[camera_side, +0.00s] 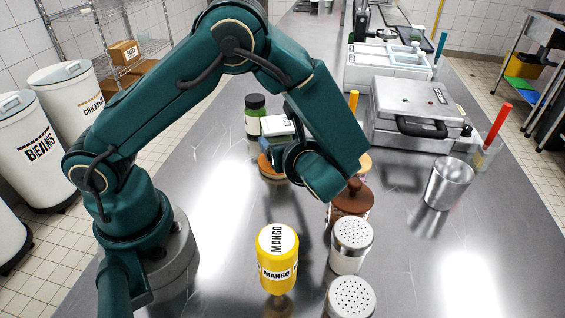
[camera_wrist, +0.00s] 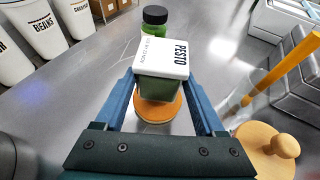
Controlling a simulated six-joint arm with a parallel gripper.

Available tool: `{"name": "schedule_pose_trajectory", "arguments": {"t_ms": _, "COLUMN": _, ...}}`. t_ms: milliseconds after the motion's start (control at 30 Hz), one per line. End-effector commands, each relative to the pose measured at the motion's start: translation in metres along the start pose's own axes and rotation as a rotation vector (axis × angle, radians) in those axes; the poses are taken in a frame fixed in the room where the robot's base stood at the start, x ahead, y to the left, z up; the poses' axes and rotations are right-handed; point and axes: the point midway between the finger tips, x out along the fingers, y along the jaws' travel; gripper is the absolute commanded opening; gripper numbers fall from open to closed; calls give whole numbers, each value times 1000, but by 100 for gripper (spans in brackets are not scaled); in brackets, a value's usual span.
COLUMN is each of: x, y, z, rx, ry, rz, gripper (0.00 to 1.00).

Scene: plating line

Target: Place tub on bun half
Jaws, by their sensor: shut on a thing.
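A tub with a white lid marked PESTO and green contents (camera_wrist: 162,58) is between the two blue fingers of my gripper (camera_wrist: 161,80), which is shut on it. In the side view the tub (camera_side: 281,125) is partly hidden behind my wrist. A round orange-brown bun half (camera_wrist: 158,109) lies directly below the tub in the wrist view. In the side view its left edge (camera_side: 268,167) shows beneath the tub, the rest hidden by my arm. I cannot tell whether the tub's base touches the bun half.
A dark-capped green bottle (camera_side: 255,118) stands just behind the tub. A yellow MANGO jar (camera_side: 277,258), metal shakers (camera_side: 351,246), a brown-lidded jar (camera_side: 351,200) and a steel cup (camera_side: 447,184) stand nearer or to the right. A press (camera_side: 418,115) is behind. The left counter is clear.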

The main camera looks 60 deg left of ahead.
Motion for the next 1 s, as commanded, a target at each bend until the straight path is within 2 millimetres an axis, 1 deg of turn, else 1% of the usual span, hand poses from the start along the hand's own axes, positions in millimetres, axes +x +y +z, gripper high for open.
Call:
{"name": "schedule_pose_trajectory", "arguments": {"t_ms": 33, "x": 2, "y": 0, "z": -5, "rx": 4, "ry": -2, "rz": 0, "gripper": 4}}
{"name": "schedule_pose_trajectory", "arguments": {"t_ms": 133, "x": 5, "y": 0, "z": -11, "rx": 2, "ry": -1, "rz": -1, "gripper": 4}}
{"name": "schedule_pose_trajectory", "arguments": {"t_ms": 533, "x": 6, "y": 0, "z": -14, "rx": -1, "ry": -1, "rz": -2, "gripper": 4}}
{"name": "schedule_pose_trajectory", "arguments": {"t_ms": 567, "x": 6, "y": 0, "z": -14, "rx": -1, "ry": 0, "rz": -2, "gripper": 83}}
{"name": "schedule_pose_trajectory", "arguments": {"t_ms": 600, "x": 6, "y": 0, "z": -14, "rx": -2, "ry": 0, "rz": -2, "gripper": 98}}
{"name": "schedule_pose_trajectory", "arguments": {"t_ms": 633, "x": 6, "y": 0, "z": -14, "rx": -2, "ry": 0, "rz": -2, "gripper": 100}}
{"name": "schedule_pose_trajectory", "arguments": {"t_ms": 933, "x": 5, "y": 0, "z": -11, "rx": -2, "ry": 0, "rz": -2, "gripper": 100}}
{"name": "schedule_pose_trajectory", "arguments": {"t_ms": 1000, "x": -3, "y": -1, "z": -11, "rx": -2, "ry": -1, "rz": -4, "gripper": 100}}
